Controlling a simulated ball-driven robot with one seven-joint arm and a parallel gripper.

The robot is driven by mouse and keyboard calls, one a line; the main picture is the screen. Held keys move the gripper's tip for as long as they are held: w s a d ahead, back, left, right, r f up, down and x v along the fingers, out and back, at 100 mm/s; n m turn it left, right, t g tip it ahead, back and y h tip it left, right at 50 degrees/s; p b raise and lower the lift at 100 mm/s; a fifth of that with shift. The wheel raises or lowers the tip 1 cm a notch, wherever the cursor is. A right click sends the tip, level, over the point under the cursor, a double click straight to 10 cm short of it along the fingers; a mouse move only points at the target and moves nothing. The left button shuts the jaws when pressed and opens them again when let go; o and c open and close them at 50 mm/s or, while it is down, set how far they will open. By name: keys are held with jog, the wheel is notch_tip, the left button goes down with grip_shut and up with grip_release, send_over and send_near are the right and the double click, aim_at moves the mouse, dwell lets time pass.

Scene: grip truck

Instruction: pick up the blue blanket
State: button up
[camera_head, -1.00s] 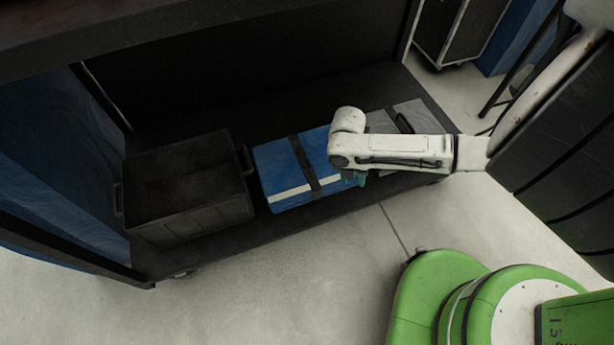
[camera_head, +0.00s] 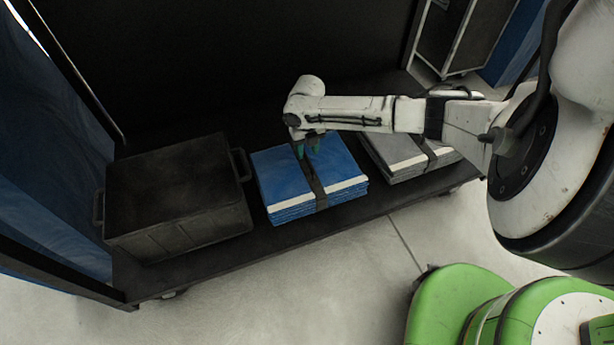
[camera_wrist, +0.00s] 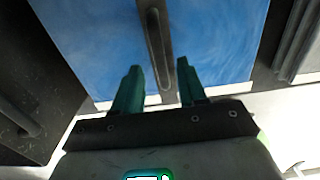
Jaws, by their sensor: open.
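The blue blanket (camera_head: 284,178) lies folded in a stack on the low dark shelf, with a white stripe along its front and a dark strap around its middle. In the wrist view the blue blanket (camera_wrist: 215,40) fills the upper middle, and its dark strap (camera_wrist: 155,40) runs toward the space between my fingers. My gripper (camera_head: 308,148) is above the blanket's back part, pointing down, with its green fingertips near the strap. In the wrist view my gripper (camera_wrist: 160,80) has its two green fingers apart, one on each side of the strap. I cannot tell whether they touch the blanket.
A black crate (camera_head: 175,195) stands left of the blanket. A folded grey blanket (camera_head: 400,155) with a strap lies to its right. The dark shelf (camera_head: 290,240) has a narrow bare strip in front. Dark panels enclose the back, and open floor (camera_head: 330,290) lies in front.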

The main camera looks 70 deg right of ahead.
aim_at(307, 158)
notch_tip(307, 158, down, 5)
jog(key=b, duration=0.2)
jog(key=shift+f+b, duration=0.2)
jog(key=shift+b, duration=0.2)
grip_shut()
jog(key=shift+r, duration=0.1)
dwell(1.0)
